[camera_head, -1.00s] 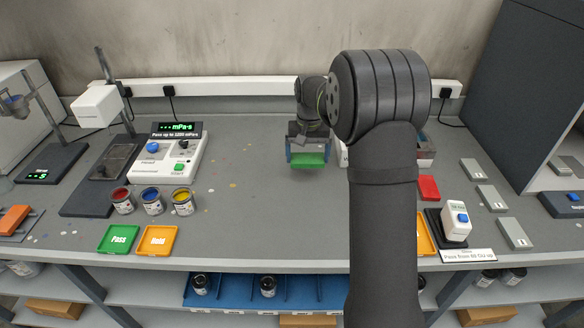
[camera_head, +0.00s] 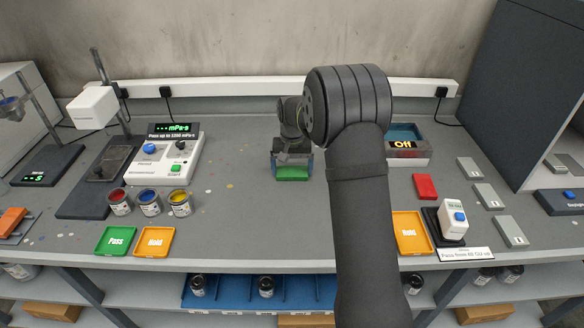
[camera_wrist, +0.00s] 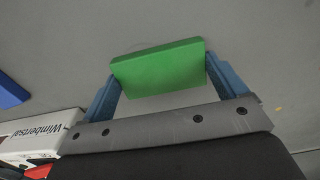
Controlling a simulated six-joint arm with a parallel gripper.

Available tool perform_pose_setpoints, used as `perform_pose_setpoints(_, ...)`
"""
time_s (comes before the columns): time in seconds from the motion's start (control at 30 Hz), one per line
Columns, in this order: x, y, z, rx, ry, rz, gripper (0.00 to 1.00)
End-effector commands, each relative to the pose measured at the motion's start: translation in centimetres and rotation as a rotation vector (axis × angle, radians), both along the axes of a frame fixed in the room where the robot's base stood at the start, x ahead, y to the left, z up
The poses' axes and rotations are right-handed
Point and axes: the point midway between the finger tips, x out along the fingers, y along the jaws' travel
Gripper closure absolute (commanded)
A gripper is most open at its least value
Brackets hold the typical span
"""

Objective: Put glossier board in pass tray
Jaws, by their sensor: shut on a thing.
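My gripper (camera_head: 292,161) is shut on a green board (camera_head: 293,174), holding it over the middle of the bench. In the wrist view the green board (camera_wrist: 160,68) sits between the two blue fingers. A red board (camera_head: 426,187) lies on the bench to the right of my arm. A blue board (camera_wrist: 10,92) shows at the left edge of the wrist view. A green tray marked Pass (camera_head: 116,240) lies at the front left, apart from my gripper. My arm hides part of the right-hand bench, so I cannot tell whether another pass tray is there.
An orange Hold tray (camera_head: 154,241) lies beside the Pass tray, another orange Hold tray (camera_head: 411,232) right of my arm. Paint cans (camera_head: 150,203) stand behind the left trays. A white meter (camera_head: 453,221) and a box reading Off (camera_head: 408,151) stand right. The bench's middle is clear.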

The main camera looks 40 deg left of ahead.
Motion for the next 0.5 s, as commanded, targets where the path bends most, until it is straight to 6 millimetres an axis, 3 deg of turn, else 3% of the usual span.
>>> perform_pose_setpoints(0.1, 0.0, 0.0, -0.1, -0.001, 0.001, 0.0, 0.0)
perform_pose_setpoints(0.37, 0.0, 0.0, 0.2, 0.001, -0.001, 0.0, 0.0)
perform_pose_setpoints(0.5, 0.0, 0.0, 1.9, 0.001, -0.001, 0.0, 0.0)
